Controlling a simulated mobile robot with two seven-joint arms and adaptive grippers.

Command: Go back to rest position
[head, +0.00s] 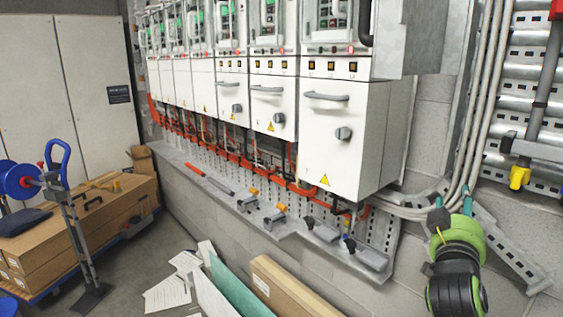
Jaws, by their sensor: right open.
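My right arm comes in at the lower right, green and black. My right gripper (438,222) is small and dark at its far end, in front of the grey block wall. It is open, and I see nothing held in it. My left gripper is not in the view.
A row of white drive cabinets (343,130) hangs above a grey ledge (230,203) with small tools and clamps. Grey conduits (481,110) run close beside my right arm. Cardboard boxes (70,240), a blue-handled stand (78,235) and papers (168,293) take up floor at left.

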